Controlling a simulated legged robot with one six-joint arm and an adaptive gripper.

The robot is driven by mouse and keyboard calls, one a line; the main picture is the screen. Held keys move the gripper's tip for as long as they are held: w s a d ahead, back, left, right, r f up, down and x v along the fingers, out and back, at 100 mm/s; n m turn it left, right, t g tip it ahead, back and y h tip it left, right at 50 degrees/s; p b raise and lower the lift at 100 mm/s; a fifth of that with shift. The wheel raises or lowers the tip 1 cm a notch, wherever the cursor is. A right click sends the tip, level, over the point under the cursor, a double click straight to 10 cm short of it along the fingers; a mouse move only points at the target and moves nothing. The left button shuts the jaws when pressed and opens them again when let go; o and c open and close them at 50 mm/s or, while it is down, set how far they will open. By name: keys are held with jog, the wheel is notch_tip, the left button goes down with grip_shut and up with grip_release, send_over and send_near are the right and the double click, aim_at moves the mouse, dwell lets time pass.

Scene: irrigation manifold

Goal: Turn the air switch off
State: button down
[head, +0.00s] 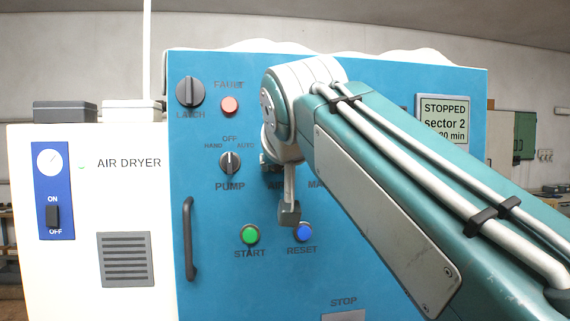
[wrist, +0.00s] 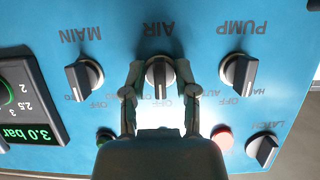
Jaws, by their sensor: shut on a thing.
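The air switch (wrist: 160,72) is a dark rotary knob with a grey ridge on the blue panel, under the AIR label in the upside-down wrist view. My gripper (wrist: 160,75) has one finger on each side of the knob and is shut on it. The knob's ridge appears to point straight towards its OFF mark, which is partly hidden by my gripper. In the head view my arm hides the air switch and most of its label.
The pump switch (head: 230,163) and main switch (wrist: 84,77) flank the air switch. The latch knob (head: 190,92), red fault lamp (head: 229,105), green start button (head: 250,234) and blue reset button (head: 303,232) are close by. A handle (head: 189,238) sticks out at the panel's left.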

dwell(0.4)
jog(key=c, duration=0.7)
grip_release()
jog(key=shift+a, duration=0.1)
jog(key=v, duration=1.2)
jog(key=shift+f, duration=0.1)
jog(key=d+f+g+h, duration=0.15)
jog(key=d+f, duration=0.35)
jog(key=f, duration=0.6)
jog(key=d+f+g+h, duration=0.15)
jog(key=d+f, duration=0.35)
jog(key=f, duration=0.6)
jog(key=s+d+f+m+g, duration=0.1)
jog(key=s+d+f, duration=0.1)
jog(key=f, duration=0.5)
jog(key=s+d+f+m+g, duration=0.1)
jog(key=s+d+f+g, duration=0.1)
jog(key=s+f, duration=0.3)
jog(key=s+d+f+g, duration=0.1)
jog(key=s+d+f, duration=0.2)
jog(key=f, duration=0.8)
jog(key=shift+s+d+m, duration=0.4)
